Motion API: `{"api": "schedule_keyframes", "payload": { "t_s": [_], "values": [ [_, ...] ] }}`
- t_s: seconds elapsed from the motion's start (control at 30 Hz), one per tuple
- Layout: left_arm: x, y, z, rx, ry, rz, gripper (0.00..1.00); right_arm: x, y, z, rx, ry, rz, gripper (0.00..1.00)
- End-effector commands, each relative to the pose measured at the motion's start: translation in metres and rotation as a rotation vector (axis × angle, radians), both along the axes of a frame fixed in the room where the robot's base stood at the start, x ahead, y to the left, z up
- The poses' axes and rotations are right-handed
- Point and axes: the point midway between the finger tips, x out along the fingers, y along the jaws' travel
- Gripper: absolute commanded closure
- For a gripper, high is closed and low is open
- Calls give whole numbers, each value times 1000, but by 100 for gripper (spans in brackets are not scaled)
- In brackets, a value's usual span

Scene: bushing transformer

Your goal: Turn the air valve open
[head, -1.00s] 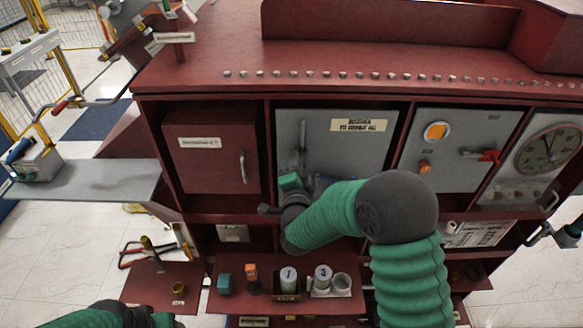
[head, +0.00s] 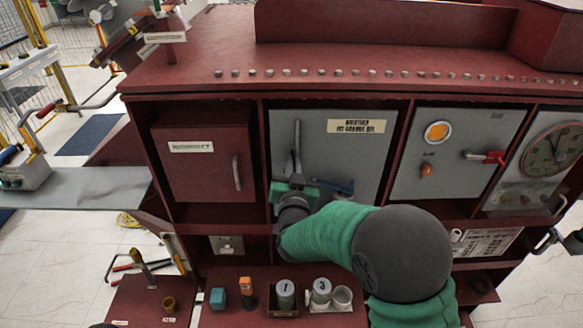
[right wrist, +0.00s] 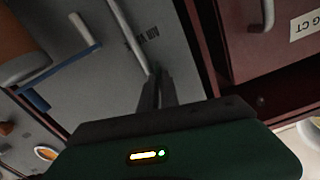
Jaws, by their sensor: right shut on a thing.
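A long grey lever (head: 297,142) stands nearly upright on the grey middle panel (head: 350,155); I take it as the air valve's handle. My right gripper (head: 296,178) is at its lower end. In the right wrist view, the dark fingers (right wrist: 156,88) are close together on the lower end of the grey rod (right wrist: 130,38), with small lettering beside it. A blue handle (head: 338,187) lies low on the panel, partly behind my right gripper and forearm. My left gripper does not show.
A red door (head: 205,160) with a handle is to the left. A panel with an orange lamp (head: 437,131) and a red-handled valve (head: 490,156) is to the right. Numbered canisters (head: 286,292) and small blocks stand on the shelf below. The cabinet frame surrounds the middle panel.

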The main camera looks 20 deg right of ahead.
Motion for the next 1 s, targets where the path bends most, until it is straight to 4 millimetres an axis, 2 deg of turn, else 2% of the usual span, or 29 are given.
{"api": "schedule_keyframes", "payload": {
  "t_s": [0.03,0.4,0.97,1.0],
  "values": [
    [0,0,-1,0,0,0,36,1,-2,8,-32,-12,-6,100],
    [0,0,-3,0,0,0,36,2,0,9,-199,36,-5,100],
    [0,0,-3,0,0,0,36,2,0,9,-230,46,-2,100],
    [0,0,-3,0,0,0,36,2,0,9,-230,46,-2,91]
  ]
}}
